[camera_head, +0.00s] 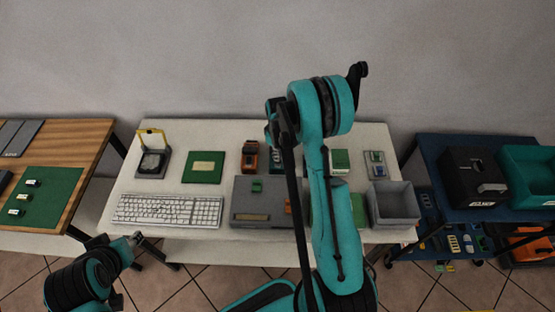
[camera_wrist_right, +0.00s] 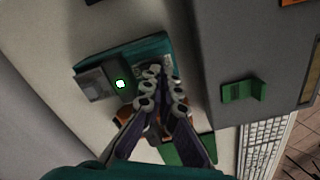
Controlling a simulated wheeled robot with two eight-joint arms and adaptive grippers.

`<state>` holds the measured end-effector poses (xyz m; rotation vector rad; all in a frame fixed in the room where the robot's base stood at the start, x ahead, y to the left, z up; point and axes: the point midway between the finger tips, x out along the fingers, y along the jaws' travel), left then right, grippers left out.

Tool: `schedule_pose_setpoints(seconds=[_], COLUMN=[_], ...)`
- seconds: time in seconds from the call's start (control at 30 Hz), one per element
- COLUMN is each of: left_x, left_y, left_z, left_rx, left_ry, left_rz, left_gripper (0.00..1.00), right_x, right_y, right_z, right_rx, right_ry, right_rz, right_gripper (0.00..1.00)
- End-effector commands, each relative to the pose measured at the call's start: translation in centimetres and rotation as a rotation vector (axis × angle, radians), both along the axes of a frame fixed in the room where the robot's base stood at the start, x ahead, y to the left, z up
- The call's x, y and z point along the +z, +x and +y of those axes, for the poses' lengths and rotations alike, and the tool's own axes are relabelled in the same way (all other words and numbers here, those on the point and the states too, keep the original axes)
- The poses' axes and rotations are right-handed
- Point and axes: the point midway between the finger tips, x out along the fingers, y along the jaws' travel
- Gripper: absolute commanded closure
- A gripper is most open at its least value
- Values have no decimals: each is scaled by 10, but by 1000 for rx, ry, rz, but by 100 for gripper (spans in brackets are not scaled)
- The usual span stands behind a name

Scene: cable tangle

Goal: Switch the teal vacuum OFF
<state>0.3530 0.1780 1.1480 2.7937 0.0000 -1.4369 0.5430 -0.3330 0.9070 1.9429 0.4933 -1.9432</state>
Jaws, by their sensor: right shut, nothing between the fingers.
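A teal device, which I take to be the teal vacuum (camera_wrist_right: 122,58), lies on the white table in the right wrist view. A grey block (camera_wrist_right: 95,84) and a bright green light (camera_wrist_right: 120,84) show at its left end. My right gripper (camera_wrist_right: 162,78) is shut and empty, its fingertips over the teal device and hiding part of it. I cannot tell whether they touch. In the head view my right arm largely covers this spot. My left gripper (camera_head: 136,238) is at the lower left, off the table; its jaws are too small to judge.
An orange device (camera_head: 250,155) stands beside a green mat (camera_head: 203,166). A grey case (camera_head: 247,215), a white keyboard (camera_head: 168,211) and a grey bin (camera_head: 394,205) are at the front. A black box (camera_head: 470,175) and a teal bin (camera_head: 530,178) stand on the blue table at right.

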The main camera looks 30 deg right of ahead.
Motion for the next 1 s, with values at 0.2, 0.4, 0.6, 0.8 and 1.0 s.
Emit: schedule_pose_setpoints(seconds=[0.2,0.4,0.6,0.8,1.0], left_x=[-4,-7,-9,-12,-15], left_y=[0,0,0,0,0], left_z=[0,0,0,0,0], left_rx=[0,0,0,0,0], left_ry=[0,0,0,0,0], left_rz=[0,0,0,0,0], left_gripper=[60,60,60,60,60], right_x=[-4,-7,-10,-13,-16], right_y=[0,0,0,0,0], right_z=[0,0,0,0,0], right_rx=[0,0,0,0,0], right_ry=[0,0,0,0,0], right_rz=[0,0,0,0,0], right_gripper=[100,100,100,100,100])
